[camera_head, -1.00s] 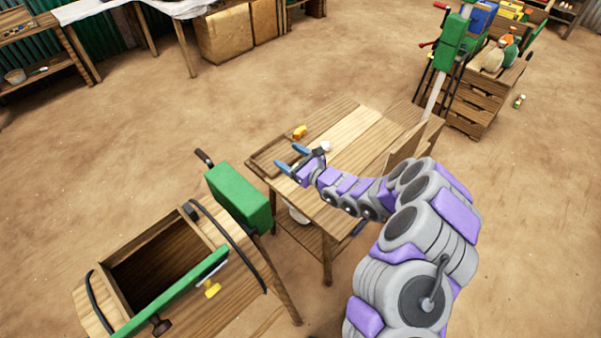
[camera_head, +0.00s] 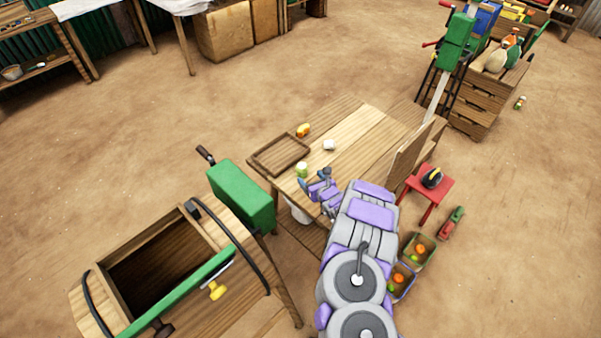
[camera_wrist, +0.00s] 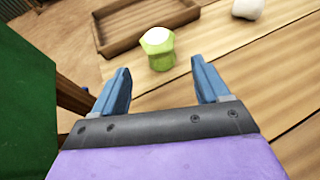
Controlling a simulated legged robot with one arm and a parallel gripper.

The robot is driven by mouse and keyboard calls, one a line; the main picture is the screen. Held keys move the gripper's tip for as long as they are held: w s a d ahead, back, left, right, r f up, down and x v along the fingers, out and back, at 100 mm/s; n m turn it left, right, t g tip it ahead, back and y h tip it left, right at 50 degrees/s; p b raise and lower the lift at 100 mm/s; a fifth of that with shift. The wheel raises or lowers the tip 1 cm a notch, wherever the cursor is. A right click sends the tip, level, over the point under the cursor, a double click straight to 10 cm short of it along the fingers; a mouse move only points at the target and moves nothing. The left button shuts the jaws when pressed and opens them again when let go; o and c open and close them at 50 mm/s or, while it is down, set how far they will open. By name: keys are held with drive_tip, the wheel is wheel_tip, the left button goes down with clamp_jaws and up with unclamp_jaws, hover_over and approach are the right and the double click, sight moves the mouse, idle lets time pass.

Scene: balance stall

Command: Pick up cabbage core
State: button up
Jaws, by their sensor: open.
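The cabbage core (camera_head: 302,169) is a small light green piece with a pale top, standing on the wooden table (camera_head: 350,140) just in front of the tray. In the wrist view the cabbage core (camera_wrist: 159,48) sits ahead of my gripper (camera_wrist: 158,85), between the lines of its two blue fingers but beyond their tips. In the head view my gripper (camera_head: 315,182) is just below and right of the core, over the table's near edge. It is open and empty.
A shallow wooden tray (camera_head: 262,164) lies behind the core. A white piece (camera_head: 329,145) and an orange piece (camera_head: 303,130) lie farther back on the table. A green box-shaped part (camera_head: 240,197) stands close on the left. A wooden board (camera_head: 410,158) rises at the table's right.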

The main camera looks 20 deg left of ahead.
sight(305, 173)
drive_tip(key=x, duration=0.2)
drive_tip(key=shift+w+a+f+b, duration=0.15)
drive_tip(key=shift+w+f+b, duration=0.05)
drive_tip(key=shift+w+b, duration=0.1)
drive_tip(key=shift+w+f, duration=0.1)
drive_tip(key=shift+w, duration=0.4)
drive_tip(key=a, duration=0.1)
drive_tip(key=w+a+f+b, duration=0.1)
drive_tip(key=w+a+f, duration=0.1)
drive_tip(key=a, duration=0.1)
drive_tip(key=shift+w+a+f+b, duration=0.1)
drive_tip(key=shift+a+f+b, duration=0.05)
drive_tip(key=shift+f+b, duration=0.15)
drive_tip(key=shift+w+a, duration=0.15)
drive_tip(key=shift+a, duration=0.1)
drive_tip(key=shift+d+r, duration=0.25)
drive_tip(key=shift+d, duration=0.1)
drive_tip(key=shift+c, duration=0.2)
drive_tip(key=shift+a+f, duration=0.15)
drive_tip(key=shift+a, duration=0.15)
drive_tip(key=c, duration=0.9)
drive_tip(key=shift+d, duration=0.2)
drive_tip(key=shift+c, duration=0.5)
